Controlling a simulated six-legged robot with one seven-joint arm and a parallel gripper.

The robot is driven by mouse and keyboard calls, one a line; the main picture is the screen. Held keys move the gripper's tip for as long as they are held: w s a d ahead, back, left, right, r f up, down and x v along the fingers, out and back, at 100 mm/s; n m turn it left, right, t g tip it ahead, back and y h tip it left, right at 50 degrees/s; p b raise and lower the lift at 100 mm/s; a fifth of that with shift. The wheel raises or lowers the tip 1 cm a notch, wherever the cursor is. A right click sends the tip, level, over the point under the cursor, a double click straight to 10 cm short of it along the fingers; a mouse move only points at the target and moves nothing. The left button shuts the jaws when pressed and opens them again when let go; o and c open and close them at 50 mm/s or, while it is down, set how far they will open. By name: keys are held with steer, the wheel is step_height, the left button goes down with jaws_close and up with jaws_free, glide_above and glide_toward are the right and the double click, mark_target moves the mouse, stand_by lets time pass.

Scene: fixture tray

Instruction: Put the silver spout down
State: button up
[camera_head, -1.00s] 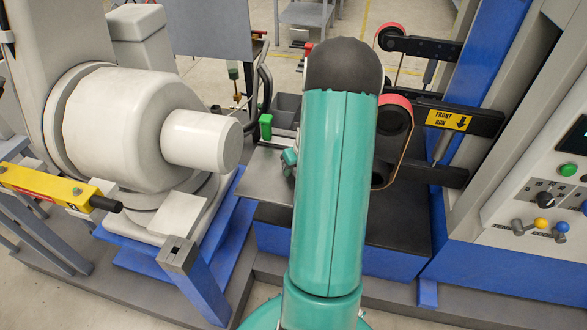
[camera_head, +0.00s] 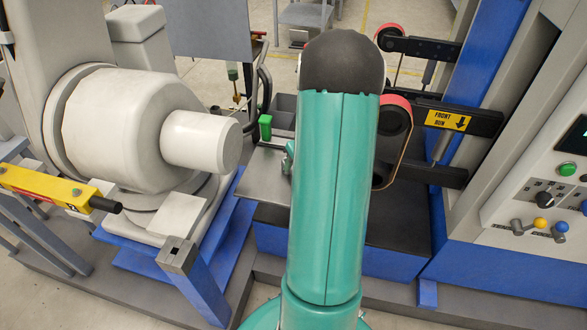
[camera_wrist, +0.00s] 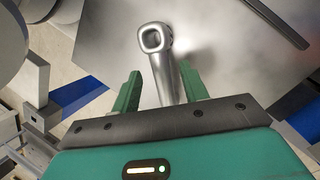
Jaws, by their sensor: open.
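The silver spout (camera_wrist: 163,72) shows in the wrist view as a shiny metal tube with a square-rounded open end at the top. It is over the grey metal tray surface (camera_wrist: 230,45), with a dark shadow to its right. My gripper (camera_wrist: 156,85) is open, with one green finger on each side of the spout's lower part. A gap shows on the left side; the right finger is close to the spout, and I cannot tell if they touch. In the head view my arm hides the spout and most of the gripper; the tray (camera_head: 262,178) shows left of the arm.
A large pale machine with a cylindrical nose (camera_head: 200,140) stands left of the tray. A belt sander with red wheels (camera_head: 394,114) is on the right. A green block (camera_head: 265,126) and grey bins (camera_head: 284,110) are behind the tray. A dark bar (camera_wrist: 275,22) lies at the tray's upper right.

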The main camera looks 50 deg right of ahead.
steer(key=v, duration=0.8)
steer(key=w+a+r+n, duration=0.2)
steer(key=a+r+n, duration=0.5)
steer(key=a+n, duration=0.4)
steer(key=w+a+r+n, duration=0.3)
steer(key=a+r+n, duration=0.45)
steer(key=a, duration=0.55)
steer(key=s+a+r+n+t, duration=0.1)
steer(key=s+a+r+n, duration=0.1)
steer(key=s+a+n, duration=0.3)
steer(key=s+a+r+n, duration=0.2)
steer(key=s+a+n, duration=0.3)
steer(key=a+n, duration=0.7)
steer(key=n, duration=0.5)
steer(key=shift+a+t+h, duration=0.25)
steer(key=shift+t+h, duration=0.05)
steer(key=shift+t, duration=0.1)
steer(key=shift+s, duration=0.1)
steer(key=shift+c, duration=0.8)
